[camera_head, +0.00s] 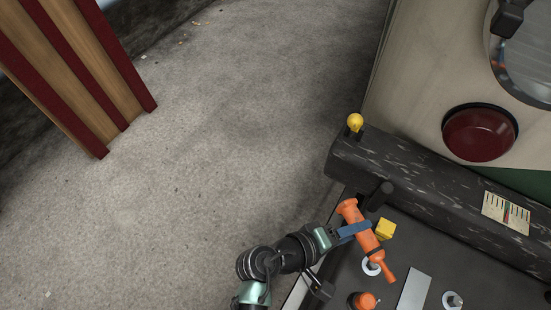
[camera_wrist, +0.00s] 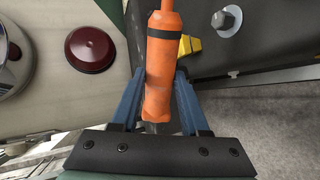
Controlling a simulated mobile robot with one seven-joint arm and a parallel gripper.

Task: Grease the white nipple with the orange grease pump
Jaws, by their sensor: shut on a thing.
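The orange grease pump (camera_head: 352,212) is held in my gripper (camera_head: 362,229), whose blue fingers close around its body. Its narrow end points down and right in the head view, over the dark deck. In the wrist view the pump (camera_wrist: 161,60) stands between the fingers (camera_wrist: 158,78), its narrow end cut off by the top edge. A pale ring with a fitting (camera_head: 371,266) lies beside the narrow end, partly hidden; it may be the white nipple. A similar grey fitting with a pale washer (camera_head: 452,300) is further right. The pump appears apart from both.
A yellow block (camera_head: 386,229) is close beside the pump. An orange knob (camera_head: 362,301) and a light plate (camera_head: 413,291) are on the deck. A red lamp (camera_head: 480,133) is behind. Open floor lies left.

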